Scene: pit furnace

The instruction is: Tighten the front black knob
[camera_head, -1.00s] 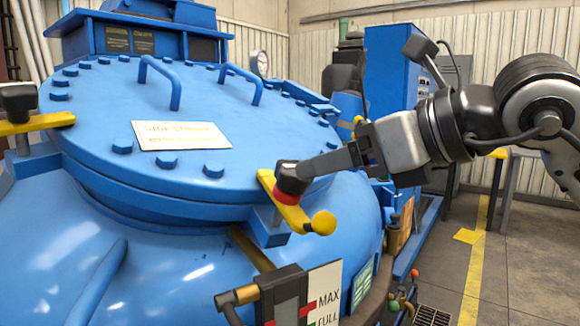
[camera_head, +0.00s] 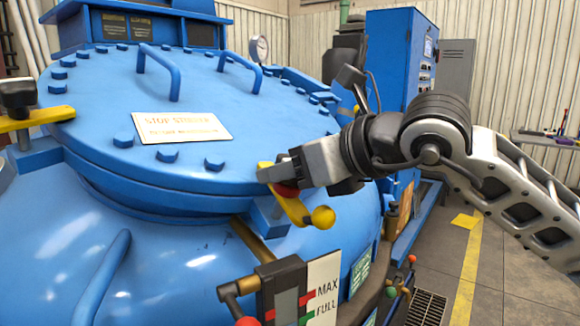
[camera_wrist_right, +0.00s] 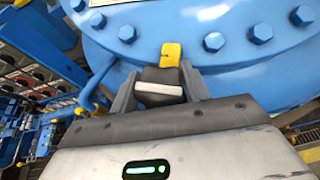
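The front black knob sits on a red collar (camera_head: 287,191) over a yellow clamp bar (camera_head: 294,209) at the rim of the blue round lid (camera_head: 190,90). In the head view my right gripper (camera_head: 272,177) covers most of this knob. In the right wrist view the black knob (camera_wrist_right: 160,86) is between the two grey fingers (camera_wrist_right: 161,98), which lie close against its sides. The yellow bar (camera_wrist_right: 171,54) shows beyond it. Another black knob (camera_head: 18,93) stands on a yellow bar at the left. My left gripper is not in view.
Blue bolts (camera_head: 214,163) and two handles (camera_head: 160,72) stick up from the lid. A level gauge marked MAX and FULL (camera_head: 322,290) stands below the knob. A blue cabinet (camera_head: 395,75) stands behind; open floor is at the right.

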